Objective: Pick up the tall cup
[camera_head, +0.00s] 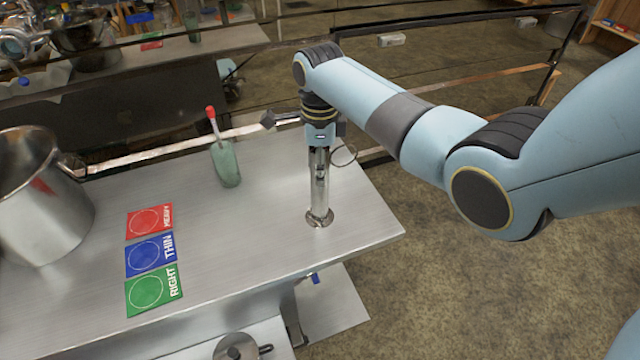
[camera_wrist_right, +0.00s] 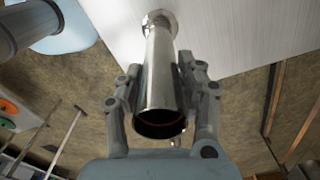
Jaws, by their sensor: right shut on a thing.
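The tall cup (camera_head: 319,195) is a slim, shiny metal cylinder with a flared round foot. It is upright near the right end of the steel table (camera_head: 260,260), with its foot at the tabletop; I cannot tell if it touches. My right gripper (camera_head: 320,150) comes from above and is shut on the cup's upper part. In the right wrist view, the cup (camera_wrist_right: 160,65) lies between the two fingers of my right gripper (camera_wrist_right: 162,80), its dark open mouth facing the camera. The head view hides most of the fingers. My left gripper is not in view.
A green glass container (camera_head: 225,164) with a red-topped stick stands left of the cup. Red (camera_head: 150,221), blue (camera_head: 151,255) and green (camera_head: 152,290) cards lie further left, beside a large metal pot (camera_head: 40,200). The tabletop before the cup is clear.

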